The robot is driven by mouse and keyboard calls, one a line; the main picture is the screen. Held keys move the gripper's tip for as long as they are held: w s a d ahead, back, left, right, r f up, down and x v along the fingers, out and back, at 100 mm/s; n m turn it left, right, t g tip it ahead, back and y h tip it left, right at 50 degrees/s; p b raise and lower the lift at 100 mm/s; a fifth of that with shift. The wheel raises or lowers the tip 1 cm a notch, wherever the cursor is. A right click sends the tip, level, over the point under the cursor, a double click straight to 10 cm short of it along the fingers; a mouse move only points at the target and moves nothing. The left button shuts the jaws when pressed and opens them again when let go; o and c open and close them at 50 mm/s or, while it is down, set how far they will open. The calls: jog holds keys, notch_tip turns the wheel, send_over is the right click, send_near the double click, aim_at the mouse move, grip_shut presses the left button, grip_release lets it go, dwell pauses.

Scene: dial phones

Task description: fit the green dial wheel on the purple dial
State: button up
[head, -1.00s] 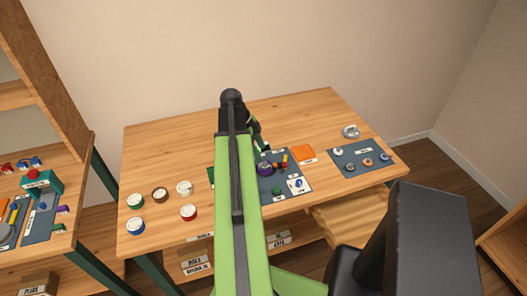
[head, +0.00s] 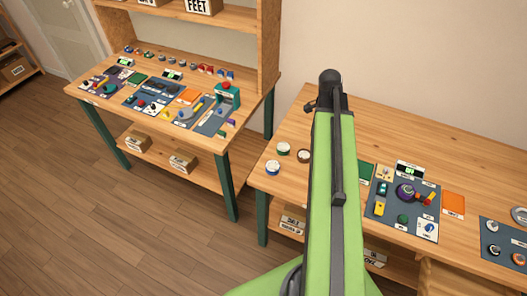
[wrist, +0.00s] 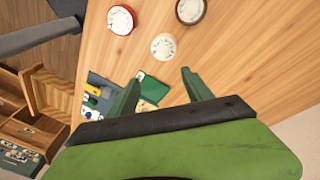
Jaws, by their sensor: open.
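The green dial wheel (head: 283,149), a pale disc with a green rim, lies on the right-hand table near its left end. The purple dial (head: 405,193) is on a dark work mat (head: 380,208) further right on the same table. My gripper (wrist: 161,80) is open and empty in the wrist view, above the table. A cream wheel (wrist: 163,47) lies beyond the fingertips. The green wheel is not in the wrist view. In the head view my green arm hides the gripper and part of the table.
A blue wheel (head: 273,168) and a brown wheel (head: 304,156) lie close to the green one. A red wheel (wrist: 121,20) shows in the wrist view. An orange pad (head: 453,205) lies right of the mat. A second table with many parts stands at left. The back of the right-hand table is clear.

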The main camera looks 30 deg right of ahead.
jog(key=w+a+n, duration=0.2)
jog(key=a+n, duration=0.4)
jog(key=a, duration=0.6)
jog(key=w+a+n+t+y, duration=0.1)
jog(key=w+a+n, duration=0.2)
jog(key=a, duration=0.9)
jog(key=w+a+n+t, duration=0.1)
jog(key=w+a+n, duration=0.2)
jog(key=a+n, duration=0.7)
jog(key=a, duration=0.2)
jog(key=shift+w+a+f+y, duration=0.15)
jog(key=shift+a+f+y, duration=0.15)
jog(key=shift+a, duration=0.1)
jog(key=shift+d, duration=0.1)
jog(key=shift+c, duration=0.3)
